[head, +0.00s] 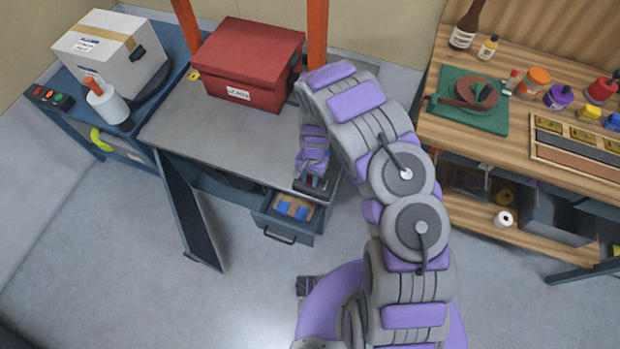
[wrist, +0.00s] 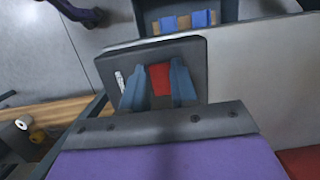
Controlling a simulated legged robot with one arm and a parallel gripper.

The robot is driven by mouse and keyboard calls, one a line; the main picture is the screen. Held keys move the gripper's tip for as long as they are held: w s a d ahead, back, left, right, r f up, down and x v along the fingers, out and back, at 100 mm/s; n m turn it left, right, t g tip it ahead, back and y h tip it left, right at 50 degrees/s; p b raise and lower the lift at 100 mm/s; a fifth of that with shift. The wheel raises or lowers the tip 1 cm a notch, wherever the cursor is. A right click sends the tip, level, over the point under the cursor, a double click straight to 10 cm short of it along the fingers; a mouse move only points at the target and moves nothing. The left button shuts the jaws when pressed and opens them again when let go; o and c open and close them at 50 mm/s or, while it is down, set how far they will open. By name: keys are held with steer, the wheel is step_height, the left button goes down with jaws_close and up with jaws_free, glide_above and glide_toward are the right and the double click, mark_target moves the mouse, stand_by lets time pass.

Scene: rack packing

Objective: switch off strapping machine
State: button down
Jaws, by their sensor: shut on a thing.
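The strapping machine (head: 200,140) is a grey-topped table with an orange arch (head: 316,35). A red box (head: 255,62) sits on its top under the arch. A dark control box (head: 311,187) is at the front right corner; in the wrist view its dark face (wrist: 195,52) carries a red switch (wrist: 160,78). My gripper (head: 314,172) is over this box. In the wrist view its blue fingers (wrist: 159,72) are on either side of the red switch, shut on it. The switch's lower part is hidden.
An open drawer (head: 288,236) with blue items juts out below the machine's front. A dark door (head: 190,210) hangs open at left. A white box (head: 110,48) stands on the left bench. A wooden workbench (head: 450,130) with bottles is at right. The front floor at left is clear.

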steer(key=shift+g, duration=0.4)
steer(key=c, duration=0.9)
jaws_free()
steer(key=shift+w+r, duration=0.1)
steer(key=p+v, duration=0.3)
steer(key=v, duration=1.4)
steer(key=shift+w+d, duration=0.1)
